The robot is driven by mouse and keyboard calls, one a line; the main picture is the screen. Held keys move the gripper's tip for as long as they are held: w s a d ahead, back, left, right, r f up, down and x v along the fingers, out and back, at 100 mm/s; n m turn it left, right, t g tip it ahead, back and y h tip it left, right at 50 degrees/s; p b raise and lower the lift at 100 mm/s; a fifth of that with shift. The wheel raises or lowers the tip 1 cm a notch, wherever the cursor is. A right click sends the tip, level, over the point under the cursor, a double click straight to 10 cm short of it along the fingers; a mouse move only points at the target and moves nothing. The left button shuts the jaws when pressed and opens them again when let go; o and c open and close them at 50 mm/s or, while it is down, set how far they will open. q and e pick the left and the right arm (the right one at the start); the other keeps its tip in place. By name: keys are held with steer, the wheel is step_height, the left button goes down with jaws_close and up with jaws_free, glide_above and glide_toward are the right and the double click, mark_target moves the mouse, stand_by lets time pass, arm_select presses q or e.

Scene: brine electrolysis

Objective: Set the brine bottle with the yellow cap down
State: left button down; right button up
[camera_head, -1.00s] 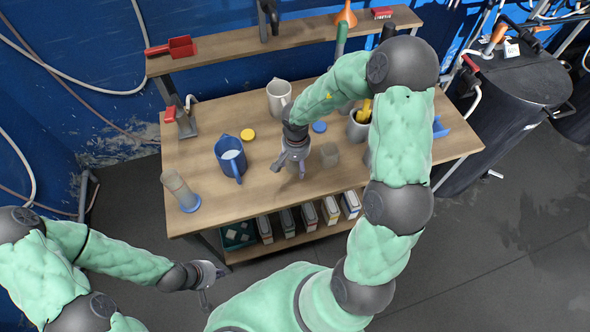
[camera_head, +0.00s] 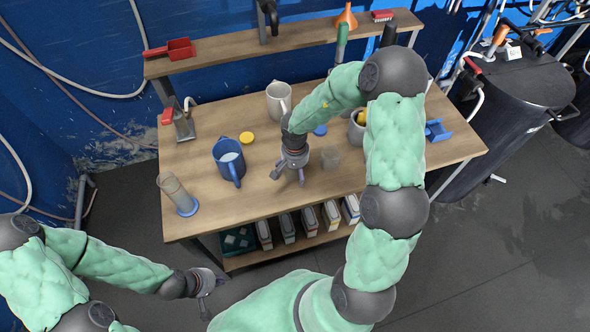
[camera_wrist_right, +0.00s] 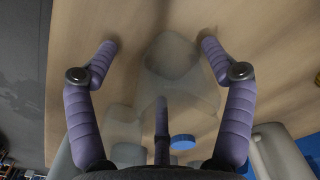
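My right gripper (camera_head: 289,178) is low over the middle of the bench. In the right wrist view its purple fingers (camera_wrist_right: 158,60) are spread apart. A pale see-through shape (camera_wrist_right: 180,75), probably a clear bottle, lies between them with a gap at the left finger. It hardly shows in the head view. A yellow cap (camera_head: 247,137) lies on the bench, left of the gripper. A blue cap (camera_head: 320,129) lies up and right of it. A clear container (camera_head: 330,158) stands just right of the gripper. My left gripper (camera_head: 207,292) hangs in front of the bench, empty, fingers apart.
A blue jug (camera_head: 229,160), a pale pitcher (camera_head: 278,100) and a clear cylinder on a blue base (camera_head: 180,196) stand on the wooden bench (camera_head: 240,195). A grey pot (camera_head: 356,132) and a blue rack (camera_head: 436,131) are at right. The front middle is bare.

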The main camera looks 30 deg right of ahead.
stand_by(0.4)
step_height(320, 180, up, 12)
steer(key=p, duration=0.6)
steer(key=shift+r, duration=0.1)
